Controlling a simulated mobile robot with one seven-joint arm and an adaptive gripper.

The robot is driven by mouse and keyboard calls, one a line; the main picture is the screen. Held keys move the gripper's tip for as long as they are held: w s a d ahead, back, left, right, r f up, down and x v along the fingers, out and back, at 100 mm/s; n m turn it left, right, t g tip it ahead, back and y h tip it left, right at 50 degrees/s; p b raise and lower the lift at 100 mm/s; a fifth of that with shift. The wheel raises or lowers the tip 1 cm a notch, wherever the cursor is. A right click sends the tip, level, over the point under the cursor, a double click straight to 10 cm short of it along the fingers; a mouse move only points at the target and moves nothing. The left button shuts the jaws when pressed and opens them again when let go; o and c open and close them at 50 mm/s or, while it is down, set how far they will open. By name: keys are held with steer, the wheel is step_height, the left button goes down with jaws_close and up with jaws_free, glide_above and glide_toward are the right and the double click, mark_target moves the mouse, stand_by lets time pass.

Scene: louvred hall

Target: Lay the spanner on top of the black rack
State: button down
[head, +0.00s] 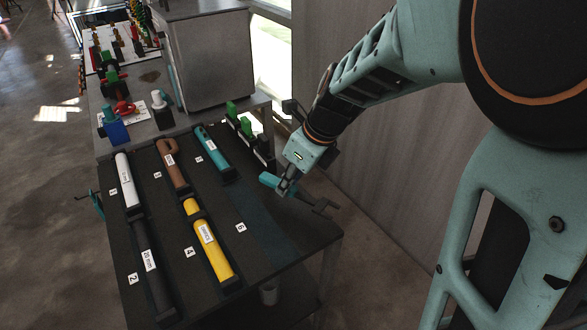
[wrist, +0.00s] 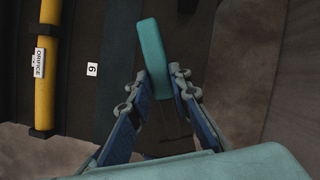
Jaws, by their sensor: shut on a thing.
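My gripper (head: 286,187) is shut on a tool with a teal block-like handle (head: 268,180), which I take to be the spanner. A dark, thin, forked part (head: 322,206) shows on the other side of the gripper and seems to belong to it. In the wrist view the teal handle (wrist: 151,48) sticks out past the fingertips (wrist: 159,80); the rest is mostly hidden. The black rack (head: 214,214), a flat board with numbered places, lies on the bench. The gripper is at its right edge, apparently above it. The strip by label 6 is bare.
White (head: 126,182), brown (head: 173,164), teal (head: 212,148), dark (head: 152,268) and yellow (head: 207,242) rods lie on the rack. Black holders with green tops (head: 246,126) stand behind. A grey cabinet (head: 206,57) stands farther back, and a wall is at right.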

mark_target(296, 189)
steer(key=shift+d+f, duration=0.2)
steer(key=shift+f, duration=0.1)
steer(key=shift+s+d+f+b, duration=0.15)
steer(key=shift+f+b, duration=0.4)
steer(key=shift+f, duration=1.15)
steer(key=shift+f, duration=0.1)
steer(key=c, duration=1.8)
jaws_free()
steer(key=shift+o, duration=0.2)
steer(key=shift+d+r, duration=0.1)
steer(key=shift+r, duration=0.3)
steer(key=p+v, duration=0.2)
steer(key=v, duration=0.9)
steer(key=shift+r+p, duration=0.25)
steer(key=shift+p, duration=0.05)
